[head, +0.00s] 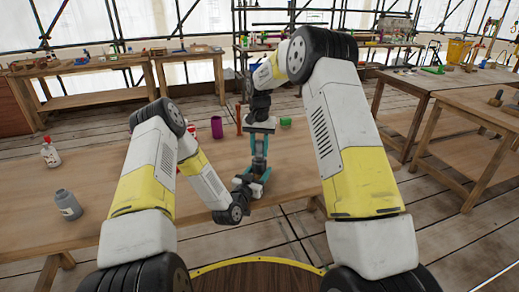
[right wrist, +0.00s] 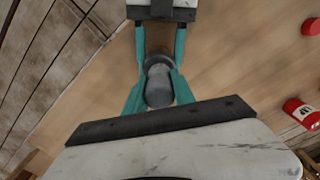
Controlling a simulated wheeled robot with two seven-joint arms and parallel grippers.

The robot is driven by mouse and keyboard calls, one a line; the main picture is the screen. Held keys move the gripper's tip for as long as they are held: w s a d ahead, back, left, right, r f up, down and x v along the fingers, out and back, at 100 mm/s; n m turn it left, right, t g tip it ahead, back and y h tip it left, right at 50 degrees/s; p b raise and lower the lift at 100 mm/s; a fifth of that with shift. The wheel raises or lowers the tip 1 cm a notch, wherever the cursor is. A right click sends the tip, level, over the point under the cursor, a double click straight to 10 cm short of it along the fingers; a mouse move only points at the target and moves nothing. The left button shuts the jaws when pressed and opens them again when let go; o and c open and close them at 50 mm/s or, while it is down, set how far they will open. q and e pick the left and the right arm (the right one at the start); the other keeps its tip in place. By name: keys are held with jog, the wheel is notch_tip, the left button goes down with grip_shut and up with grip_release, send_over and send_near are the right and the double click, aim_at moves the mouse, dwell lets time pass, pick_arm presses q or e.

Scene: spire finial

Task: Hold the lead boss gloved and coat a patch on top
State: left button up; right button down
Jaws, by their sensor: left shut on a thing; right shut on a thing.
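My right gripper (head: 259,146) points down over the front bench (head: 110,185), its teal fingers closed on a grey piece (head: 260,146). I cannot tell whether these are one piece or a tool above the lead boss. My left gripper (head: 258,182) reaches in low from the left, directly below the right one, and is shut. What it holds is mostly hidden by the fingers. No coated patch can be made out.
A white bottle with a red cap (head: 50,155) and a grey bottle (head: 67,204) stand on the bench at left. A purple cup (head: 217,127), a brown-red upright piece (head: 239,119) and a green item (head: 286,122) are behind the grippers. A red can (right wrist: 302,113) stands at right.

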jog(key=shift+s, duration=0.65)
jog(key=shift+w+f, duration=0.2)
jog(key=shift+w, duration=0.85)
jog(key=shift+s, duration=1.15)
jog(key=shift+w+r, duration=0.15)
jog(key=shift+w, duration=1)
jog(key=shift+s, duration=1)
jog(key=shift+w, duration=1.05)
jog(key=shift+s, duration=0.6)
